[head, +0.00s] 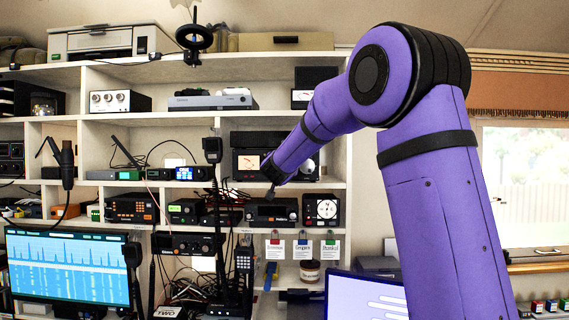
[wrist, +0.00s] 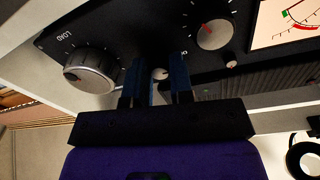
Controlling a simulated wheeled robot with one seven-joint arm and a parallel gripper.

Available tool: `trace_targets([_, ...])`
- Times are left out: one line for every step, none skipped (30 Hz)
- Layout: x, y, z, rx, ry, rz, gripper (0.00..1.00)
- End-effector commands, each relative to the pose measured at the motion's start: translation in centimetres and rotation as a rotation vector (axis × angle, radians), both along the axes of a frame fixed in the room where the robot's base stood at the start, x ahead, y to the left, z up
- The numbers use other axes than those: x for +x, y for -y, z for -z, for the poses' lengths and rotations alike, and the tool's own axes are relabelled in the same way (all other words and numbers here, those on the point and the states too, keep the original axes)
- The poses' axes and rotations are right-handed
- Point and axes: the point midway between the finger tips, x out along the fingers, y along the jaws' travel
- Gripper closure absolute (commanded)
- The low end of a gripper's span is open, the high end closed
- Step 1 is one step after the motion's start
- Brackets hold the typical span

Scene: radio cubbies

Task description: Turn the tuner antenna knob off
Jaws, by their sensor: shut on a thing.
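The tuner is a black-fronted unit (head: 250,143) on the upper middle shelf in the head view, with a lit meter on its left. The wrist view shows its panel (wrist: 115,28) close up, tilted in the picture. A small light knob (wrist: 160,73) sits between a large knob marked LOAD (wrist: 90,68) and another silver knob with a red pointer (wrist: 214,31). My gripper (wrist: 160,68) has its two blue fingers on either side of the small knob and is shut on it. Its label and pointer are hidden. In the head view my gripper (head: 270,173) reaches the tuner front.
Below the tuner stand a black radio (head: 271,212) and a box with a round dial (head: 321,210). A microphone (head: 212,150) stands just left of the tuner. A monitor (head: 68,268) is at lower left. The wrist view shows a vent grille (wrist: 270,88) near the panel.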

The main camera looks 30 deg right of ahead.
Motion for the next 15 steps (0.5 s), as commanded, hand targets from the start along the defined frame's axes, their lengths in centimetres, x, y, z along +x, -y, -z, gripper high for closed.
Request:
trace_targets([-0.01, 0.02, 0.00, -0.004, -0.003, 0.000, 1.00])
trace_targets([-0.01, 0.02, 0.00, -0.006, -0.004, 0.000, 1.00])
trace_targets([0.00, 0.02, 0.00, -0.007, -0.005, 0.000, 1.00])
trace_targets([0.00, 0.02, 0.00, -0.008, -0.006, 0.000, 1.00])
trace_targets([-0.01, 0.03, 0.01, -0.009, -0.007, 0.001, 1.00])
trace_targets([-0.01, 0.03, 0.01, -0.009, -0.007, 0.001, 1.00])
trace_targets([-0.01, 0.03, 0.01, -0.009, -0.007, 0.001, 1.00])
trace_targets([0.00, 0.02, 0.01, -0.009, -0.007, 0.001, 1.00])
trace_targets([-0.01, 0.03, 0.02, -0.009, -0.007, 0.001, 1.00])
trace_targets([0.00, 0.02, 0.01, -0.009, -0.007, 0.001, 1.00])
trace_targets([0.00, 0.02, 0.01, -0.009, -0.007, 0.001, 1.00])
trace_targets([-0.01, 0.03, 0.02, -0.008, -0.006, 0.000, 1.00])
trace_targets([-0.01, 0.03, 0.02, -0.008, -0.006, 0.000, 1.00])
trace_targets([0.00, 0.02, 0.01, -0.008, -0.006, 0.000, 0.74])
trace_targets([0.00, 0.02, 0.01, -0.008, -0.006, 0.000, 0.65])
